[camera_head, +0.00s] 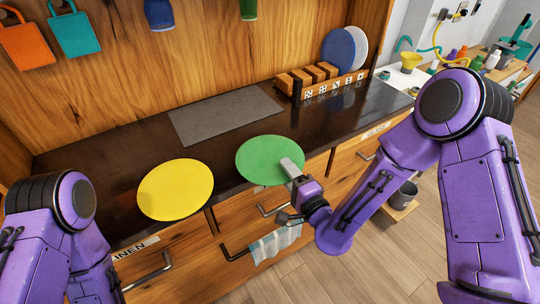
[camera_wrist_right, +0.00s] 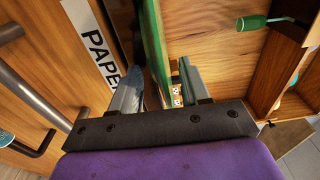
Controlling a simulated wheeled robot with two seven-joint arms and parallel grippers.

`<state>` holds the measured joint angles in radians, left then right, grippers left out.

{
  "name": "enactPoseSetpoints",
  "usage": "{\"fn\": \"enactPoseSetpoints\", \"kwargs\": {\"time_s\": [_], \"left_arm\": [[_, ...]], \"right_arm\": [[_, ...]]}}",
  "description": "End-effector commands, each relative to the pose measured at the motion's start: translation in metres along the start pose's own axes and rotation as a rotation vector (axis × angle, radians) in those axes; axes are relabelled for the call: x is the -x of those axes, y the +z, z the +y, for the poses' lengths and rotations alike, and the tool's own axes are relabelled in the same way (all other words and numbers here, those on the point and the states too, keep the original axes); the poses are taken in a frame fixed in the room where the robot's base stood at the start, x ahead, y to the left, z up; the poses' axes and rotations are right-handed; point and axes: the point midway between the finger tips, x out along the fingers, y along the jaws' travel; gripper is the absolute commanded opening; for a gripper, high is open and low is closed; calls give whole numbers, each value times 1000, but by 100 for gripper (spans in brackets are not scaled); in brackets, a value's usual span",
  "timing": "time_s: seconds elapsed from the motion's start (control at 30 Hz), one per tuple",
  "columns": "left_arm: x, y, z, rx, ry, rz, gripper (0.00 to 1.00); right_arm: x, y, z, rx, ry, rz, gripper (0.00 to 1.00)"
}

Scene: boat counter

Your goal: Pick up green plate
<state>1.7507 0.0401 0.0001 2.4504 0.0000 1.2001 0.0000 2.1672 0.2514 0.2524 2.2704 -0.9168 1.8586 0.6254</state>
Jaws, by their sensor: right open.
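The green plate (camera_head: 266,158) lies flat on the dark counter, its near edge at the counter's front. My right gripper (camera_head: 291,168) is at the plate's near right edge in the head view. In the right wrist view, the plate's green rim (camera_wrist_right: 153,50) shows edge-on between the two open fingers of my right gripper (camera_wrist_right: 160,82). Contact between the fingers and the plate cannot be told. My left arm shows at the lower left of the head view, but its gripper is out of the picture.
A yellow plate (camera_head: 176,189) lies on the counter to the left. A grey mat (camera_head: 227,113) lies behind. Drawers with handles and a hanging towel (camera_head: 274,243) are below the front edge.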

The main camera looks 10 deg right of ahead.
Motion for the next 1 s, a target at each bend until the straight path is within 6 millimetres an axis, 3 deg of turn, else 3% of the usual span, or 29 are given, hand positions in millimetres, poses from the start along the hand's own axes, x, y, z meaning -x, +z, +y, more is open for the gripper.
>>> {"fn": "enactPoseSetpoints", "kwargs": {"time_s": [0.27,0.4,0.77,1.0], "left_arm": [[1,0,0,0,0,0,0],[1,0,0,0,0,0,0],[1,0,0,0,0,0,0],[-5,2,0,0,0,0,0]], "right_arm": [[-6,0,2,0,2,-1,46],[-6,0,2,0,2,-1,0],[-6,0,0,0,0,0,0],[-6,0,-25,0,-5,1,0]]}}
